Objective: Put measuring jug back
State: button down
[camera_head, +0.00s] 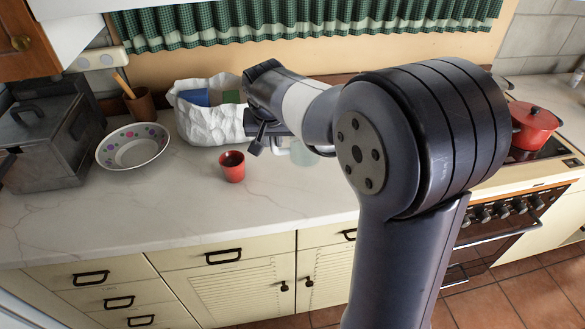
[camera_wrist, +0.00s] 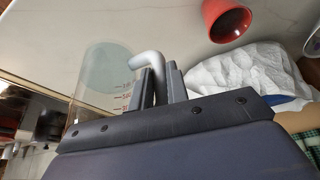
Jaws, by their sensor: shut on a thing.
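The measuring jug is clear with red scale marks. In the wrist view the jug (camera_wrist: 100,75) is seen at the left, with its pale grey handle (camera_wrist: 148,62) between the fingers of my gripper (camera_wrist: 160,82). My gripper is shut on that handle. In the head view my gripper (camera_head: 268,142) is over the counter, and the jug (camera_head: 303,153) shows only in part, as my arm hides much of it. I cannot tell whether its base touches the counter.
A red cup (camera_head: 232,167) stands on the counter (camera_head: 180,210) left of my gripper. A white crumpled container (camera_head: 205,122) with blue and green items is behind. A patterned bowl (camera_head: 132,147), a grey metal box (camera_head: 42,145) and a red pot (camera_head: 532,125) stand further off. The front left counter is clear.

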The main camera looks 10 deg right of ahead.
notch_tip(320, 180, down, 9)
jog(key=shift+r+p, duration=0.1)
jog(key=shift+p, duration=0.2)
jog(key=shift+f, duration=0.3)
jog(key=c, duration=1.4)
grip_release()
jog(key=shift+s, duration=0.1)
jog(key=shift+o, duration=0.2)
jog(key=shift+r, duration=0.2)
jog(key=shift+r, duration=0.2)
jog(key=v, duration=1.1)
jog(key=shift+r+b, duration=0.35)
